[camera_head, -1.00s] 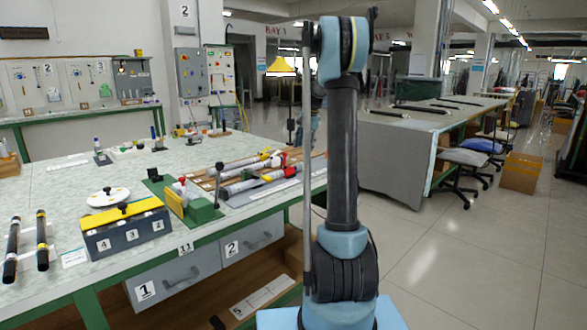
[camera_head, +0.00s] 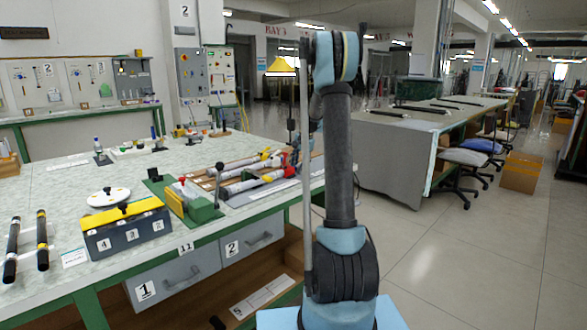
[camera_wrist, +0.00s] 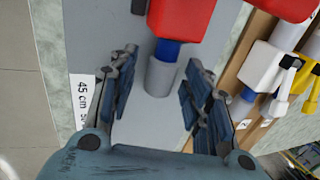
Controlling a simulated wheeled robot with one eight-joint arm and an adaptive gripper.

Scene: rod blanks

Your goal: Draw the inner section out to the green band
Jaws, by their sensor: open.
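In the wrist view, a rod assembly lies on a grey board (camera_wrist: 60,25). A red block (camera_wrist: 181,18) surrounds it, a short blue section (camera_wrist: 167,49) shows below the block, and a grey end piece (camera_wrist: 160,77) follows. My gripper (camera_wrist: 160,70) is open, with one finger on each side of the grey end piece and visible gaps to it. In the head view, the red-fitted rod assembly (camera_head: 245,184) lies on the bench, its right end near my gripper, which is partly hidden by my arm. I cannot make out a green band on the blue section.
A second rod assembly with yellow-and-white fittings (camera_wrist: 262,70) lies on a wooden board at right. A card marked 45 cm (camera_wrist: 82,100) lies left of my gripper. A black-knobbed lever (camera_head: 220,182) stands on the bench (camera_head: 120,170), left of the rods.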

